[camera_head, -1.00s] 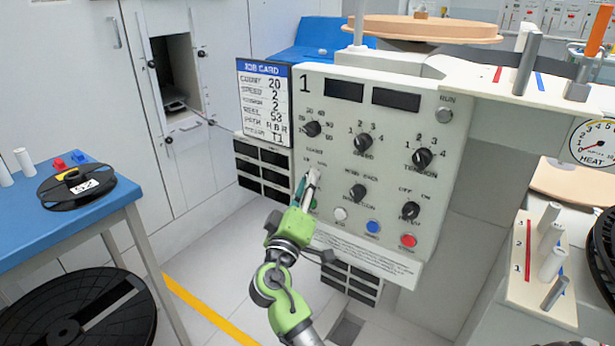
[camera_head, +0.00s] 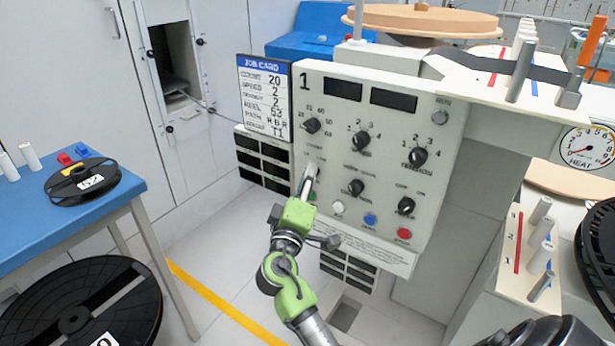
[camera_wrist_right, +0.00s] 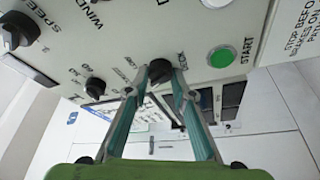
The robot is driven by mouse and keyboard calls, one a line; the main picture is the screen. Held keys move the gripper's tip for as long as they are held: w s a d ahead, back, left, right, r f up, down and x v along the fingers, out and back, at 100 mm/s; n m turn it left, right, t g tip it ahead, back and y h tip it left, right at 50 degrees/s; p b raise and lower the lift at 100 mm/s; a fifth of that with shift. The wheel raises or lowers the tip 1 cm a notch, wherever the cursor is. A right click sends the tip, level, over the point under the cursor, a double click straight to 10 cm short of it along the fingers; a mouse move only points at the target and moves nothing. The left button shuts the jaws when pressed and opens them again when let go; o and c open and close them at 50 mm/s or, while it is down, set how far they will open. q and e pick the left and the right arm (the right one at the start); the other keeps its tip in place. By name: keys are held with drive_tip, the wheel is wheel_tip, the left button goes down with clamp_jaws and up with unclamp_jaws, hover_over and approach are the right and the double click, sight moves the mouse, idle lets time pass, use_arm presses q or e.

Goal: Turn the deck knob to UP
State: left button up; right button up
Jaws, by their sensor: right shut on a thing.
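The deck knob (camera_wrist_right: 158,70) is a small dark knob on the light front panel (camera_head: 430,215) of station 1. In the right wrist view it sits between the tips of my right gripper (camera_wrist_right: 159,75), with a fingertip on each side. In the head view my right gripper (camera_head: 311,172) reaches the panel's lower left part and hides the knob. The gripper is shut on the knob. The small marks around the knob are too blurred to tell its setting. My left gripper is not in view.
The green START button (camera_wrist_right: 222,57) is close beside the knob. Other dark knobs, such as the speed knob (camera_head: 361,141), and white, blue and red (camera_head: 404,233) buttons share the panel. A job card (camera_head: 264,99) hangs at its left. A blue table (camera_head: 40,225) stands at left.

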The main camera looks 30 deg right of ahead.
drive_tip(key=shift+r, duration=0.1)
drive_tip(key=o, duration=1.1)
drive_tip(key=shift+o, duration=0.2)
drive_tip(key=v, duration=1.2)
